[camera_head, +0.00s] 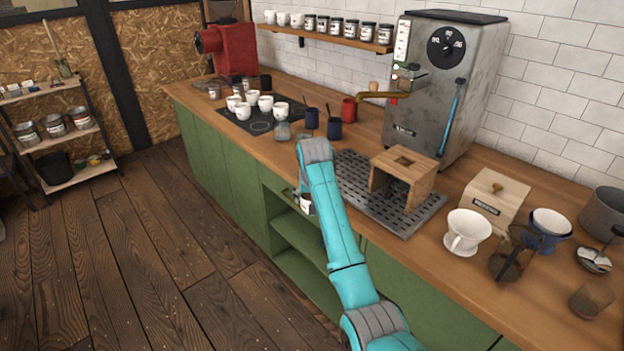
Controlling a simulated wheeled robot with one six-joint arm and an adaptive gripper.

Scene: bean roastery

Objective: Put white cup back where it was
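Several white cups (243,110) stand grouped on a dark mat (231,117) at the far left part of the counter. Two or three more white cups (283,19) stand on the wall shelf's left end. My teal and grey arm reaches to the counter's front edge, and my gripper (303,196) hangs there, mostly hidden by the arm. A small white thing with a dark mark (307,204) shows at the gripper, in front of the green cabinet. It looks like a white cup, but the fingers' grip on it is hidden.
A wooden stand (404,178) sits on a grey drip grate (362,199) before the espresso machine (440,85). A glass jar (283,130), blue cups (334,128) and a red cup (349,110) stand near the mat. A white dripper (466,232) stands at right.

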